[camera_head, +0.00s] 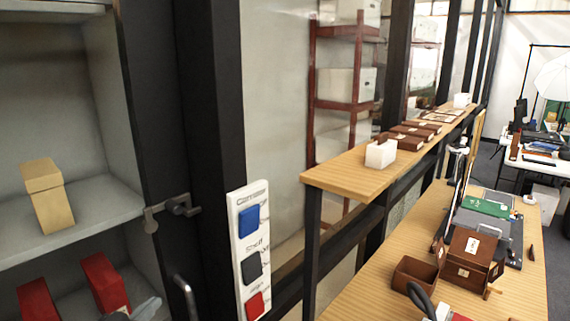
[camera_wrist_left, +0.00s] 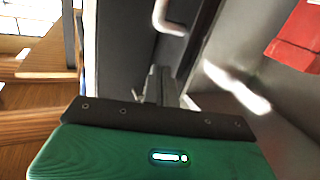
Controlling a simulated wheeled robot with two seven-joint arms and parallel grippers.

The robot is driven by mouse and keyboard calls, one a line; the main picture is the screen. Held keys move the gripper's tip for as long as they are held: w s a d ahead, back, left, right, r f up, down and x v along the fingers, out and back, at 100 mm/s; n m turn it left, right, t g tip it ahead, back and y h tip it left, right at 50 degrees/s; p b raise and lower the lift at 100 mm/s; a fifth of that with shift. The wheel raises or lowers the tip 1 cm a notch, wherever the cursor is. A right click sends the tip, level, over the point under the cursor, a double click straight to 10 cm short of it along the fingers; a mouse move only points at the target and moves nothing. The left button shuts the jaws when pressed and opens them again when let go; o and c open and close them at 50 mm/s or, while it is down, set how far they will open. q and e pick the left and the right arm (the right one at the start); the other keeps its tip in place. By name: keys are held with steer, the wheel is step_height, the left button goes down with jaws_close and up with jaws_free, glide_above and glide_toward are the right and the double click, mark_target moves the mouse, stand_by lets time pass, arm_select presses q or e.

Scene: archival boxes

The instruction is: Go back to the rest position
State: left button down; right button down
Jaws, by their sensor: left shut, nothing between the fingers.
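My left gripper (camera_head: 145,308) shows only in part at the bottom edge of the head view, in front of the lower part of the open cabinet. In the left wrist view its fingers (camera_wrist_left: 158,85) are together with nothing between them. A red box (camera_head: 104,283) stands in the cabinet just behind the gripper, and a second red box (camera_head: 37,300) is to its left. A red box also shows at the upper right of the left wrist view (camera_wrist_left: 297,40). My right gripper is not in view.
A beige box (camera_head: 48,195) stands on the cabinet shelf (camera_head: 105,205) above. A metal handle (camera_head: 185,297) is close to the right of my left gripper. A panel with blue, black and red blocks (camera_head: 249,250) is further right. A wooden workbench (camera_head: 385,300) holds brown boxes.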

arm_select(q)
steer(key=s+d+f+g+y, duration=0.3)
steer(key=s+f+g, duration=0.2)
steer(key=s+f, duration=0.7)
steer(key=s+d+f+g+y, duration=0.1)
steer(key=s+f+g, duration=0.35)
steer(key=s, duration=0.35)
steer(key=s+d+f+g, duration=0.2)
steer(key=s+f+g, duration=0.1)
steer(key=s+f, duration=0.35)
step_height(320, 180, down, 31)
steer(key=s+g, duration=0.1)
steer(key=g, duration=0.1)
steer(key=s+a+f, duration=0.2)
steer(key=s+f, duration=0.7)
steer(key=f, duration=0.1)
steer(key=s+a+f, duration=0.1)
steer(key=s+f, duration=0.9)
steer(key=shift+s+a+g+y+b, duration=0.25)
steer(key=shift+a+g+y+b, duration=0.1)
steer(key=shift+g+b, duration=0.1)
